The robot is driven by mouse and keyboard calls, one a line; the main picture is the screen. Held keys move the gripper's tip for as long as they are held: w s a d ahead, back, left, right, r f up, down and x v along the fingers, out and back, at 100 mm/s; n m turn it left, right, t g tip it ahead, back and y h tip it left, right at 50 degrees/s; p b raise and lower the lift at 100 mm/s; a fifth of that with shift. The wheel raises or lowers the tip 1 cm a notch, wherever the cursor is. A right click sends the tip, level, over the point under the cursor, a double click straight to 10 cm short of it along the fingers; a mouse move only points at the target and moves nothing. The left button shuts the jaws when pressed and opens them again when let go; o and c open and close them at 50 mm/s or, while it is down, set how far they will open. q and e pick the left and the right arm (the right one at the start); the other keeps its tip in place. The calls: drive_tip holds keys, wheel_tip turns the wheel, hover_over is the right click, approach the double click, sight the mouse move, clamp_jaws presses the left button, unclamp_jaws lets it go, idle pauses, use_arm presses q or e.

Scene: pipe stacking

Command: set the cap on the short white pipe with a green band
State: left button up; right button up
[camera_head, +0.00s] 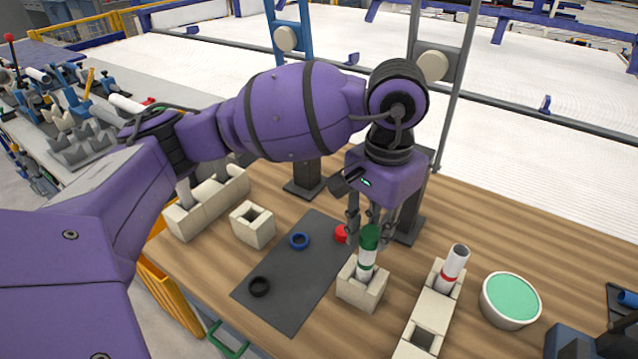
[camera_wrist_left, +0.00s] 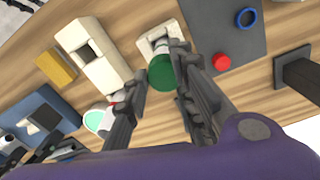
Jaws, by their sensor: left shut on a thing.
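The short white pipe with a green band (camera_head: 366,259) stands in a beige block holder (camera_head: 360,290) on the wooden table. The green cap (camera_head: 370,236) is at the pipe's top end, in line with it; whether it is fully seated I cannot tell. My left gripper (camera_head: 370,222) comes down from above and is shut on the cap. In the left wrist view the cap (camera_wrist_left: 163,73) shows as a green disc between the fingers (camera_wrist_left: 160,66), and it hides most of the pipe. My right gripper is not in view.
A dark mat (camera_head: 290,285) carries a blue ring (camera_head: 299,241), a black ring (camera_head: 259,286) and a red cap (camera_head: 341,233). A red-banded pipe (camera_head: 454,264) stands in a longer holder at right, near a green-topped round tub (camera_head: 510,298). Dark posts stand behind the gripper.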

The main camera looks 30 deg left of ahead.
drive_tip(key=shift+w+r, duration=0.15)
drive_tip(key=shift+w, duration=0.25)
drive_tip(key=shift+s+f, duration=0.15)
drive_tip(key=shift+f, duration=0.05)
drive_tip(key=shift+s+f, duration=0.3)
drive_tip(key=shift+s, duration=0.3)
use_arm(q)
drive_tip(key=shift+f+b, duration=0.15)
drive_tip(key=shift+b, duration=0.4)
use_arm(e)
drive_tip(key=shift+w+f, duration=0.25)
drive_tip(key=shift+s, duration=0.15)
use_arm(q)
drive_tip(key=shift+f, duration=0.1)
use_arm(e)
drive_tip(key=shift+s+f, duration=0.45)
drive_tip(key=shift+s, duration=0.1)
use_arm(q)
drive_tip(key=shift+b, duration=0.3)
